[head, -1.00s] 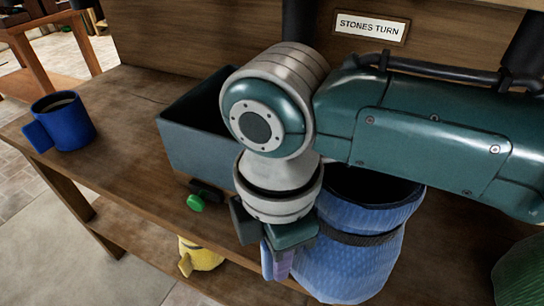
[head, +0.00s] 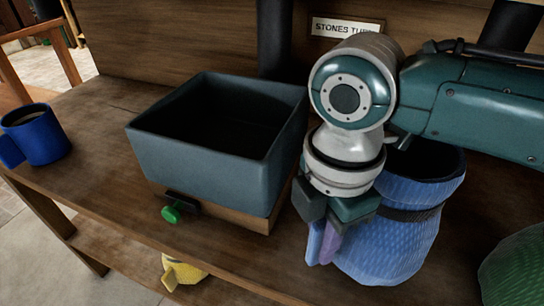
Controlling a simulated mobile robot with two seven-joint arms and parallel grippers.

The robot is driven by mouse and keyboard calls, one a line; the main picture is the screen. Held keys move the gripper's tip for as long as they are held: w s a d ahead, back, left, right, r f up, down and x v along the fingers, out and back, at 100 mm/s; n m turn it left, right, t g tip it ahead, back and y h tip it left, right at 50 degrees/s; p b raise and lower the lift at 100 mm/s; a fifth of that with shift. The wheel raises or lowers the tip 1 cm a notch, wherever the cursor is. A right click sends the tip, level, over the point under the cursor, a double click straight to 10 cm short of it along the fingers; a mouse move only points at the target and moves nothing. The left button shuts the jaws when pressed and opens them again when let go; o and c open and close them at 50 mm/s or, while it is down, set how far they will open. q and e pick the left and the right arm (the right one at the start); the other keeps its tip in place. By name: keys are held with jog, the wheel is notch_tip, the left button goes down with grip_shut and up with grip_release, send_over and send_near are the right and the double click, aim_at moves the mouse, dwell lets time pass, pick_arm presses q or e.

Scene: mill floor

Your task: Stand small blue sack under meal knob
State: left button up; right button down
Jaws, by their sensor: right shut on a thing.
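The blue sack (head: 385,238), with a dark band and an open dark top, is upright at the right of the bench. My right gripper (head: 326,240) is at its left side, shut on a blue-purple tab there; the fingers partly hide the grip. Whether the sack touches the bench I cannot tell. A green knob (head: 172,213) on a dark stem sticks out low on the front of a dark open box (head: 200,165), left of the sack. No label shows on the knob. My left gripper is not in view.
A blue mug (head: 38,135) stands at the bench's left. A yellow mug (head: 183,270) is on a lower level below the knob. A green rounded thing (head: 515,270) is at the right edge. A sign (head: 345,27) and dark posts are behind. The bench (head: 95,130) is clear between mug and box.

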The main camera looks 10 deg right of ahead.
jog(key=d+b, duration=0.1)
jog(key=d, duration=0.1)
jog(key=w+d+b, duration=0.1)
jog(key=d, duration=0.2)
jog(key=w+d+f+b, duration=0.1)
jog(key=d, duration=0.2)
jog(key=shift+d, duration=0.1)
jog(key=shift+d+f+b, duration=0.15)
jog(key=shift+b, duration=0.2)
jog(key=shift+f, duration=0.6)
jog(key=c, duration=0.7)
grip_release()
